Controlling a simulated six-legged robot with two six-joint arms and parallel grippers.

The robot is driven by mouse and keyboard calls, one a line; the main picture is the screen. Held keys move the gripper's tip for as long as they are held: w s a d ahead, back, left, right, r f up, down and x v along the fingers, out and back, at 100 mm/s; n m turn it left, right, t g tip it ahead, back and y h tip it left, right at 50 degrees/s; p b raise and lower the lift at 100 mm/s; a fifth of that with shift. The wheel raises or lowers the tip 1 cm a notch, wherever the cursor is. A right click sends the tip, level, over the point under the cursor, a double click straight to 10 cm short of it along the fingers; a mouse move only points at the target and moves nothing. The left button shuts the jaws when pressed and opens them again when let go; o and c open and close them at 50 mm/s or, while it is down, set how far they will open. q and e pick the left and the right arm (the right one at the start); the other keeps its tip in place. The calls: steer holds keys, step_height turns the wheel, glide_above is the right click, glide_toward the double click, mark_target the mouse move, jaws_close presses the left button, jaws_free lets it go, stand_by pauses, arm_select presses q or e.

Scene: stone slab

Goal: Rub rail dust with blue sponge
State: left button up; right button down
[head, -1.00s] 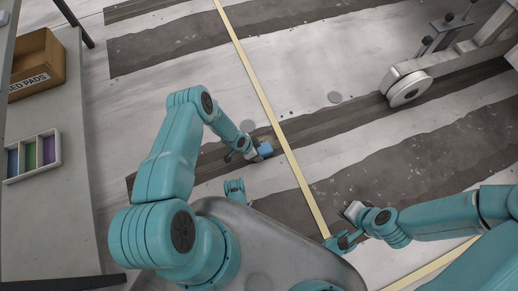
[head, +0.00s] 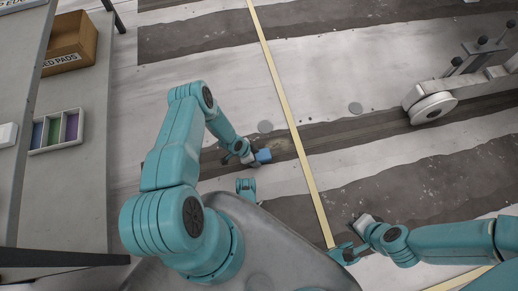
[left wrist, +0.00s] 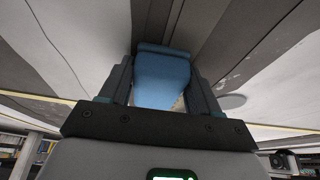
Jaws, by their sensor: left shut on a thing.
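The blue sponge (head: 264,156) is held in my left gripper (head: 252,158), low over the dark rail strip (head: 365,128). In the left wrist view the sponge (left wrist: 163,78) sits between the two fingers, with the dark strip beyond it. A faint tan dust patch (head: 281,145) lies on the strip just right of the sponge. I cannot tell whether the sponge touches the strip. My right gripper (head: 352,248) is low at the lower right, near the yellow line; its finger gap is not clear.
A yellow line (head: 285,115) crosses the slab just right of the dust. A wheeled metal device (head: 432,107) stands on the strip at the right. At the left, a grey shelf (head: 75,185) holds a cardboard box (head: 72,42) and a tray of coloured pads (head: 57,148).

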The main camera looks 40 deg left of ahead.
arm_select(q)
steer(key=shift+s+a, duration=1.15)
steer(key=shift+s, duration=0.15)
steer(key=shift+w+a+f+b, duration=0.35)
steer(key=shift+a+b, duration=0.1)
steer(key=shift+b, duration=0.8)
steer(key=shift+w+a+r+b, duration=0.2)
steer(key=shift+a+b, duration=0.05)
steer(key=shift+b, duration=0.05)
steer(key=shift+w+r, duration=0.1)
steer(key=shift+w, duration=0.15)
steer(key=shift+w+d, duration=1.2)
steer(key=shift+d, duration=0.05)
steer(key=shift+w+d, duration=1.75)
steer(key=shift+w, duration=0.15)
steer(key=shift+w+d+r, duration=0.1)
steer(key=shift+w+d, duration=0.75)
steer(key=shift+w, duration=0.2)
steer(key=shift+w+d, duration=0.85)
steer(key=shift+w, duration=0.15)
steer(key=shift+r, duration=0.1)
step_height(320, 180, up, 6)
steer(key=p, duration=0.6)
